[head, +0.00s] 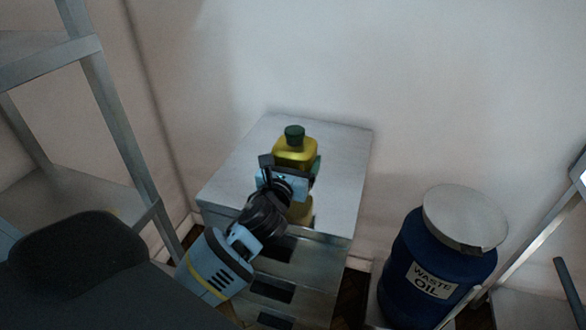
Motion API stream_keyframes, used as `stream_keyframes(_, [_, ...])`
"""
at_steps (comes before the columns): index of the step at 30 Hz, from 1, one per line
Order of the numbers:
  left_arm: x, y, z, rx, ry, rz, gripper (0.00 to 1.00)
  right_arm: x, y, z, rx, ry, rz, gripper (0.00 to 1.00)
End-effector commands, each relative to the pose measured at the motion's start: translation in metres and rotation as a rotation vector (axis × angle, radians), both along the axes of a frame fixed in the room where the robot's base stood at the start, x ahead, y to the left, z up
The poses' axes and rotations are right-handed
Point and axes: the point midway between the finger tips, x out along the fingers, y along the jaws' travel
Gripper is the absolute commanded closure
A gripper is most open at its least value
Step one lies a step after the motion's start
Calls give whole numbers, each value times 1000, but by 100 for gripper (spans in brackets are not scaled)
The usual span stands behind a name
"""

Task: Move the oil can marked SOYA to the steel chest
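A yellow oil can (295,151) with a dark green cap stands out over the top of the steel chest (345,150), near its middle. My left gripper (291,167) reaches in from the lower left, with a finger at each side of the can, and appears shut on it. The gripper and wrist hide much of the can's middle and lower part. No marking on the can can be read. I cannot tell whether its base touches the chest top. My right gripper is not in view.
A blue drum (400,265) marked WASTE OIL, with a grey lid, stands right of the chest. A metal shelf rack (112,120) stands at left and another metal frame (535,245) at right. The wall is close behind the chest. The chest top is otherwise clear.

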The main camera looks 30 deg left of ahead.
Motion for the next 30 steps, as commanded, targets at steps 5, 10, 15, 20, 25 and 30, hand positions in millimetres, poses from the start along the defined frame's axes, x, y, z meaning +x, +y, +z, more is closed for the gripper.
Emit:
stream_keyframes(5, [10,11,4,2,-10,3,66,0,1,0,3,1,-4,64])
stream_keyframes(10, [9,9,-26,-3,-2,1,66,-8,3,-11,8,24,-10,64])
stream_keyframes(15, [9,9,-33,0,-6,0,66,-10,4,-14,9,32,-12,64])
stream_keyframes(20, [9,9,-32,1,-9,-1,66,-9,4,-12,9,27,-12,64])
stream_keyframes(25, [9,9,-33,2,-9,0,66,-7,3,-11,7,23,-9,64])
stream_keyframes(30, [9,9,-38,0,-2,0,3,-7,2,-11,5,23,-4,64])
